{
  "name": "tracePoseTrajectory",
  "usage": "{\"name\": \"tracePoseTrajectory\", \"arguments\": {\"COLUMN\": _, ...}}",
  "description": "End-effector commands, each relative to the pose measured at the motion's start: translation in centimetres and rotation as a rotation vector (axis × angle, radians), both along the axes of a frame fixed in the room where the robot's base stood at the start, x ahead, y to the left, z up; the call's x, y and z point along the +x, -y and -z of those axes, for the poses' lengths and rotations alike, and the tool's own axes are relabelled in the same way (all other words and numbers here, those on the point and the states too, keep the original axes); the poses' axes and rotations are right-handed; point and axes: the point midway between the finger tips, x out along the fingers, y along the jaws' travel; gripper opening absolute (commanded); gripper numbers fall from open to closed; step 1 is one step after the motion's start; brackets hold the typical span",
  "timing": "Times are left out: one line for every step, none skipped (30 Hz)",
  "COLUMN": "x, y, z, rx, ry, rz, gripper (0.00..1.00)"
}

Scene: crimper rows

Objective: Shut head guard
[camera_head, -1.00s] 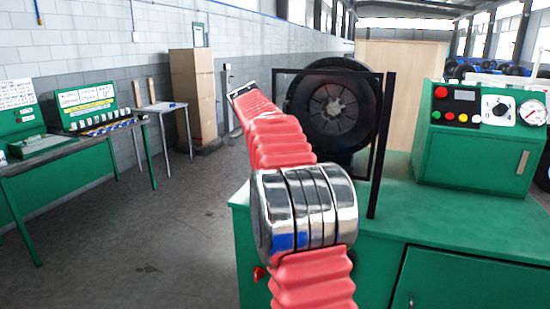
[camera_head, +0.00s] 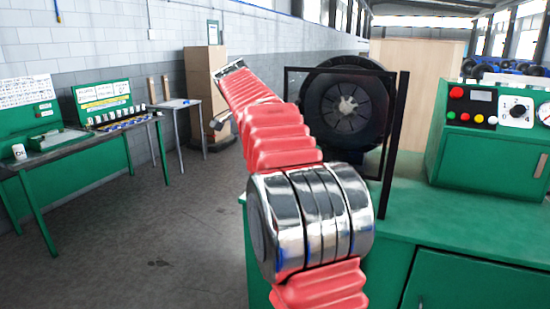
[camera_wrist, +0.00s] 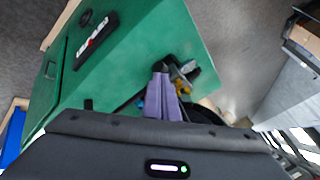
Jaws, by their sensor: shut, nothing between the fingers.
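The head guard (camera_head: 394,140) is a black-framed, see-through panel with a thick upright post at its right. It stands at the green crimper bench, and the round black crimper head (camera_head: 345,105) shows through and behind it. I cannot tell how far the guard stands from shut. My red ribbed arm crosses in front of the guard's left part and reaches up and left. In the wrist view my gripper (camera_wrist: 164,68) has its purple fingers together and empty, over the green bench. Dark and yellow parts show close beside the fingertips; I cannot tell whether they touch.
A green control box (camera_head: 490,150) with buttons and a gauge stands on the bench at right. A green table (camera_head: 90,140) with small parts is at far left, with a small table (camera_head: 175,104) and tall cardboard box (camera_head: 205,85) behind. The floor between is clear.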

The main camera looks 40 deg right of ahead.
Motion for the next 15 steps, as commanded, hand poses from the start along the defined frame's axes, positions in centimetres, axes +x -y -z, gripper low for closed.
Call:
{"name": "tracePoseTrajectory", "arguments": {"x": 0.1, "y": -0.5, "z": -0.7, "rx": -0.001, "ry": 0.002, "rz": -0.001, "gripper": 0.0}}
{"name": "tracePoseTrajectory", "arguments": {"x": 0.2, "y": -0.8, "z": -1.1, "rx": 0.0, "ry": 0.001, "rz": -0.002, "gripper": 0.0}}
{"name": "tracePoseTrajectory", "arguments": {"x": 0.2, "y": -1.2, "z": -1.5, "rx": 0.0, "ry": 0.001, "rz": -0.002, "gripper": 0.0}}
{"name": "tracePoseTrajectory", "arguments": {"x": 0.2, "y": -1.4, "z": -1.8, "rx": 0.0, "ry": 0.001, "rz": -0.002, "gripper": 0.0}}
{"name": "tracePoseTrajectory", "arguments": {"x": 0.3, "y": -1.5, "z": -2.0, "rx": 0.0, "ry": 0.001, "rz": 0.0, "gripper": 0.0}}
{"name": "tracePoseTrajectory", "arguments": {"x": 0.3, "y": -1.7, "z": -2.3, "rx": 0.0, "ry": 0.0, "rz": 0.0, "gripper": 0.0}}
{"name": "tracePoseTrajectory", "arguments": {"x": 0.3, "y": -1.9, "z": -2.5, "rx": 0.0, "ry": -0.001, "rz": 0.0, "gripper": 0.0}}
{"name": "tracePoseTrajectory", "arguments": {"x": 0.3, "y": -2.0, "z": -2.6, "rx": 0.0, "ry": -0.001, "rz": 0.0, "gripper": 0.0}}
{"name": "tracePoseTrajectory", "arguments": {"x": 0.3, "y": -2.1, "z": -2.8, "rx": 0.0, "ry": -0.001, "rz": 0.0, "gripper": 0.0}}
{"name": "tracePoseTrajectory", "arguments": {"x": 0.3, "y": -2.1, "z": -2.9, "rx": 0.0, "ry": 0.0, "rz": 0.0, "gripper": 0.0}}
{"name": "tracePoseTrajectory", "arguments": {"x": 0.3, "y": -2.2, "z": -2.9, "rx": 0.0, "ry": 0.001, "rz": 0.001, "gripper": 0.0}}
{"name": "tracePoseTrajectory", "arguments": {"x": 0.3, "y": -2.2, "z": -3.0, "rx": 0.001, "ry": 0.0, "rz": 0.001, "gripper": 0.0}}
{"name": "tracePoseTrajectory", "arguments": {"x": 0.3, "y": -2.2, "z": -3.0, "rx": 0.001, "ry": 0.0, "rz": 0.001, "gripper": 0.0}}
{"name": "tracePoseTrajectory", "arguments": {"x": 0.3, "y": -2.2, "z": -3.0, "rx": 0.001, "ry": 0.0, "rz": 0.001, "gripper": 0.0}}
{"name": "tracePoseTrajectory", "arguments": {"x": 0.3, "y": -2.2, "z": -3.0, "rx": 0.001, "ry": 0.0, "rz": 0.001, "gripper": 0.0}}
